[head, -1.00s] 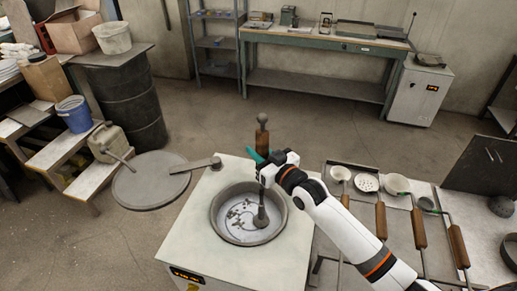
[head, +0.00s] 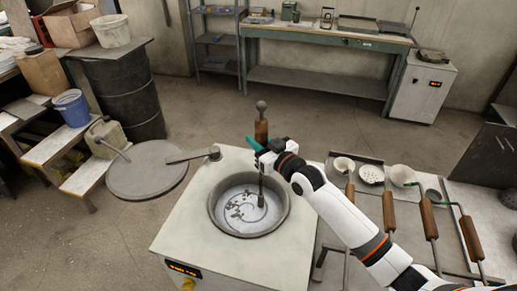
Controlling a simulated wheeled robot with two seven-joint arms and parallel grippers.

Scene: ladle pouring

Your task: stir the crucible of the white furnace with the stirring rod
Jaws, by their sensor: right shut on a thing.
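The white furnace (head: 178,226) stands at the lower middle, with its round crucible (head: 214,212) open at the top. The crucible holds a grey melt (head: 238,222) with dark bits floating on it. My right gripper (head: 264,152) is shut on the stirring rod, above the crucible's back rim. The rod's brown wooden handle (head: 261,130) sticks up above the gripper, roughly upright. Its dark lower end (head: 261,199) reaches down into the crucible, right of the middle. How deep the tip sits is hard to tell. My left gripper is not in view.
The round lid (head: 146,172) is swung out to the furnace's left on its arm. A rack at the right holds several ladles and skimmers with wooden handles (head: 428,218). A black drum (head: 125,98) and steps with a blue bucket (head: 73,110) stand at the left.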

